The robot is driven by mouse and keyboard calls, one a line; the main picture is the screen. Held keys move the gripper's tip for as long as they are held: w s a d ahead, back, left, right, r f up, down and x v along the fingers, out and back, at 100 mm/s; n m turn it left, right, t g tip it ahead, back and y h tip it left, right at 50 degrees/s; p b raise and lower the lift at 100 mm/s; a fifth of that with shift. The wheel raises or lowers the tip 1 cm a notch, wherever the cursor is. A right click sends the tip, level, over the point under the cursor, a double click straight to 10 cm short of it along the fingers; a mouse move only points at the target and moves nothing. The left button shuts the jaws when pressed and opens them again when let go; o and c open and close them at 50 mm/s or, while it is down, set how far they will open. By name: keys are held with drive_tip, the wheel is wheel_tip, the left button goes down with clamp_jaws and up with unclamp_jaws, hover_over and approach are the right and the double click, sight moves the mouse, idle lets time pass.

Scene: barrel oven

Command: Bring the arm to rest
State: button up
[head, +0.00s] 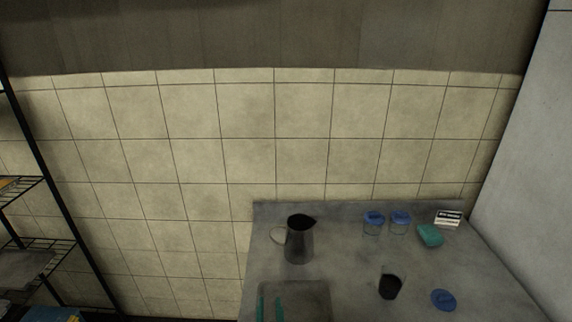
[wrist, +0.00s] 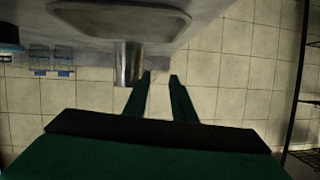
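My gripper (head: 271,308) shows at the bottom edge of the head view as two teal fingers in front of the sink. In the wrist view my gripper (wrist: 161,76) has two green fingers with a clear gap and nothing between them. A metal jug (head: 299,240) stands upright on the counter beyond the fingertips in the head view. The same jug (wrist: 129,63) appears upside down in the wrist view, close to the left finger in the picture. The rest of my arm is out of the head view.
The sink (head: 318,300) is at the front. A wire shelf (head: 40,250) stands left.

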drive_tip(key=s+d+f, duration=0.2)
drive_tip(key=s+f, duration=0.5)
drive_tip(key=s, duration=0.1)
drive_tip(key=s+d+f, duration=0.1)
drive_tip(key=s, duration=1.2)
drive_tip(key=s+d+f+t+h, duration=0.1)
drive_tip(key=s+f, duration=0.1)
drive_tip(key=s, duration=1.1)
drive_tip(key=shift+t, duration=0.3)
